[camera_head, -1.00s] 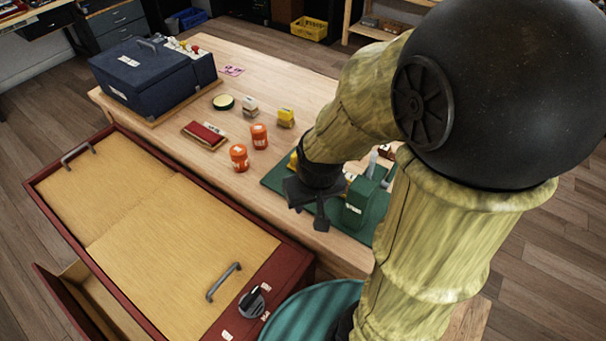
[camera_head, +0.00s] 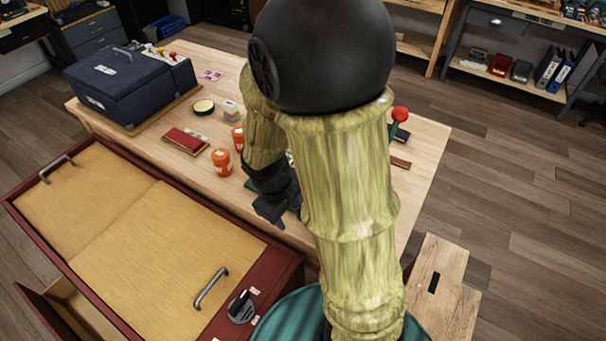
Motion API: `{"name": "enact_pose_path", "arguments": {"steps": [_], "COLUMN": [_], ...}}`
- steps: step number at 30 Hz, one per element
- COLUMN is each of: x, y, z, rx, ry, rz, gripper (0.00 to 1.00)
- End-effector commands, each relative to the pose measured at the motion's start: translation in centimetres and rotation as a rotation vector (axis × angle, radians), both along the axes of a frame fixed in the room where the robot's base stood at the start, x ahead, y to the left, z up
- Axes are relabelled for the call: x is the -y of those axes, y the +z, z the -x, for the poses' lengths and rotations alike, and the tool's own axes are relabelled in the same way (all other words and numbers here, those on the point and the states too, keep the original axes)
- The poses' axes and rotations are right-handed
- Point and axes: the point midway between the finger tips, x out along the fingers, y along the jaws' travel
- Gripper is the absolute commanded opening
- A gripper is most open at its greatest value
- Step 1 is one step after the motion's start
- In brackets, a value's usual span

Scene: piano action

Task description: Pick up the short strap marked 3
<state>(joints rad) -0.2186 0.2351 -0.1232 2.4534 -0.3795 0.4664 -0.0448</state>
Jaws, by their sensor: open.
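My gripper (camera_head: 271,212) is open, seen small and dark below the bent arm, over the near edge of the table (camera_head: 430,150). Nothing shows between its fingers. I cannot make out a strap marked 3. A flat reddish-brown piece (camera_head: 400,163) lies on the table right of my arm; no marking on it is readable. The green mat (camera_head: 251,185) is almost wholly hidden behind my arm and gripper, along with whatever lies on it.
Two orange jars (camera_head: 221,162) stand left of my gripper. A red-topped knob (camera_head: 400,114) rises right of my arm. A large red-framed cabinet (camera_head: 150,235) stands in front.

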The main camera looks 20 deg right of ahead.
Motion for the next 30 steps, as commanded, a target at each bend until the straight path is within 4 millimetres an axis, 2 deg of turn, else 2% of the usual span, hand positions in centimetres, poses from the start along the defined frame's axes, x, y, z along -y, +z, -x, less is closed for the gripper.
{"name": "enact_pose_path", "arguments": {"steps": [1, 3, 10, 14, 18, 23, 30], "x": [0.0, 0.5, 1.3, 0.5, -1.6, -3.2, -3.3], "y": [-1.7, -3.2, -6.9, -8.2, -8.9, -9.0, -8.9], "z": [-0.5, -1.4, -6.2, -9.9, -13.7, -15.7, -15.8], "rx": [-0.054, -0.119, -0.307, -0.392, -0.453, -0.477, -0.477], "ry": [0.104, 0.25, 0.734, 1.005, 1.24, 1.362, 1.37], "rz": [0.064, 0.162, 0.53, 0.77, 1.004, 1.136, 1.145], "gripper": [0.47, 0.47, 0.47, 0.47, 0.47, 0.47, 0.47]}}
